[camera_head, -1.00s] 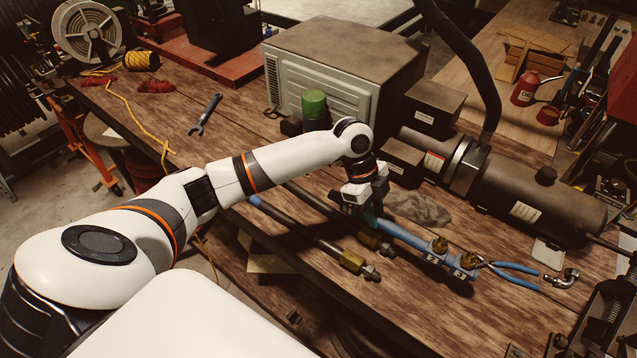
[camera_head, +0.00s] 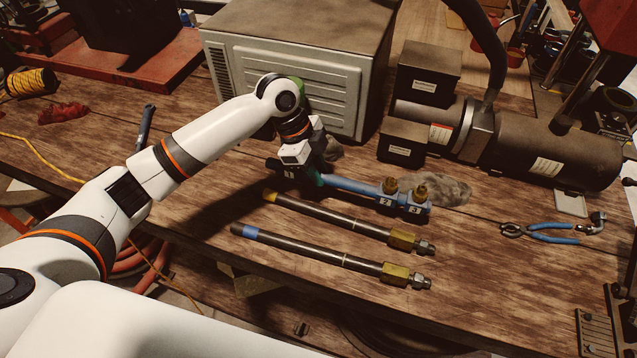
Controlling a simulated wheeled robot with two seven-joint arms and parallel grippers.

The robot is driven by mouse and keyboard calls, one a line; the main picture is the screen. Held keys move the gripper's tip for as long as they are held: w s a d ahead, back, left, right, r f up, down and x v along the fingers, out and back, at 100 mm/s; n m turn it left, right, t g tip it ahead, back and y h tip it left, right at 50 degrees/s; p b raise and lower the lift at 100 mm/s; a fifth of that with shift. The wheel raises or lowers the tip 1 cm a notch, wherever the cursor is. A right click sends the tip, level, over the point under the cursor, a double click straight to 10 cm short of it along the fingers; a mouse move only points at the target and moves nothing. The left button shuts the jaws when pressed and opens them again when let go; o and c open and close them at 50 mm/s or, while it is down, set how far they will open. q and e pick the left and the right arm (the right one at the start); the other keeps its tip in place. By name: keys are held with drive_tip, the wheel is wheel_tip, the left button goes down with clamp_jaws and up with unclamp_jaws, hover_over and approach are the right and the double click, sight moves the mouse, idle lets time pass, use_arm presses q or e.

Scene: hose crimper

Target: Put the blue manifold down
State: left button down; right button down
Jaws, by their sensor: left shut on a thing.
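The blue manifold (camera_head: 358,187) is a long blue bar with brass fittings and number labels near its right end. It lies level over the wooden workbench (camera_head: 470,260), behind two dark hoses. My left gripper (camera_head: 318,176) is shut on the manifold near its left end, reaching down from above. The gripper hides part of the bar there. I cannot tell whether the manifold touches the bench or hangs just above it. My right gripper is not in view.
In front of the manifold lie a hose with a yellow band (camera_head: 330,217) and one with a blue band (camera_head: 310,254). A grey rag (camera_head: 445,190) is close behind its right end. Blue-handled pliers (camera_head: 553,232) lie right. A grey metal box (camera_head: 300,60) stands behind.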

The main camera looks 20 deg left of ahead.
sight(317, 194)
use_arm(q)
drive_tip(key=shift+f, duration=0.65)
wheel_tip(317, 194, down, 4)
drive_tip(key=shift+a+r+p, duration=0.1)
drive_tip(key=shift+r+p, duration=0.1)
drive_tip(key=shift+p, duration=0.35)
drive_tip(key=shift+w+f, duration=0.1)
drive_tip(key=shift+f, duration=0.1)
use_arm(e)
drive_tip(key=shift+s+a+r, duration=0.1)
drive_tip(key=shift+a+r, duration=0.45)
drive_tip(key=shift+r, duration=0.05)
use_arm(q)
drive_tip(key=c, duration=1.2)
unclamp_jaws()
drive_tip(key=shift+f, duration=0.1)
drive_tip(key=shift+c, duration=0.2)
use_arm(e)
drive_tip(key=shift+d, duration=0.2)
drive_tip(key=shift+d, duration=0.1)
use_arm(q)
drive_tip(key=shift+a+r, duration=0.2)
drive_tip(key=shift+r, duration=0.2)
drive_tip(key=b+v, duration=0.2)
drive_tip(key=v, duration=0.9)
drive_tip(key=shift+r, duration=0.25)
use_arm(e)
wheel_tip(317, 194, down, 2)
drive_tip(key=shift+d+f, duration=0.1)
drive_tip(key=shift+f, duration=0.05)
